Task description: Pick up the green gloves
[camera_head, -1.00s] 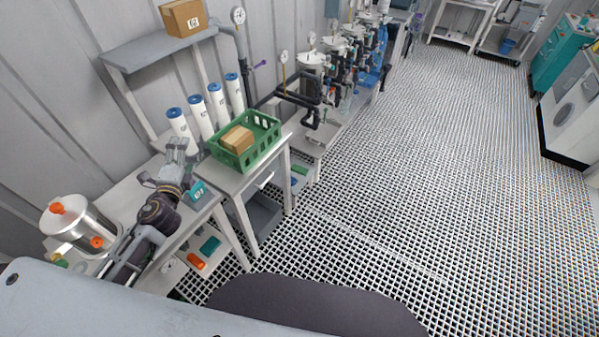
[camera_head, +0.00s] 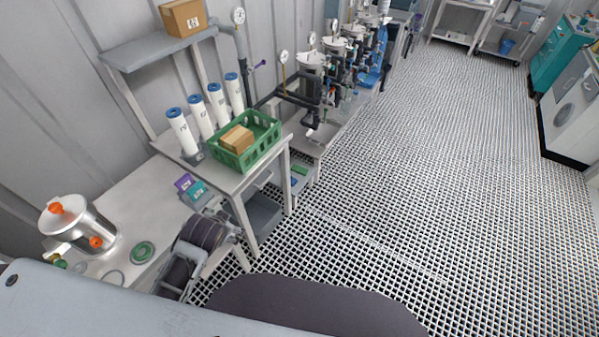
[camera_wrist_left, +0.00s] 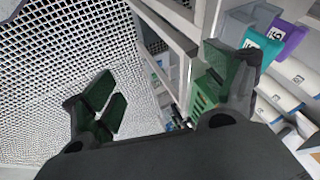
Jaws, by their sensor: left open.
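I cannot clearly make out the green gloves in either current view. The area under the left table, where an orange item and a teal-green item showed before, is now covered by my left arm in the head view. My left gripper (camera_wrist_left: 168,82) is open and empty in the left wrist view, its dark fingers wide apart with the grid floor and table legs behind them. In the head view my left arm is at the front edge of the table, and its fingertips cannot be made out. My right gripper is not in view.
A green crate (camera_head: 268,152) holding a cardboard box (camera_head: 236,139) stands on the table. Purple (camera_head: 184,182) and teal (camera_head: 196,191) labelled bins sit beside it. A steel vessel (camera_head: 93,235) and a green ring (camera_head: 143,252) are at left. The grid floor (camera_head: 430,180) is clear.

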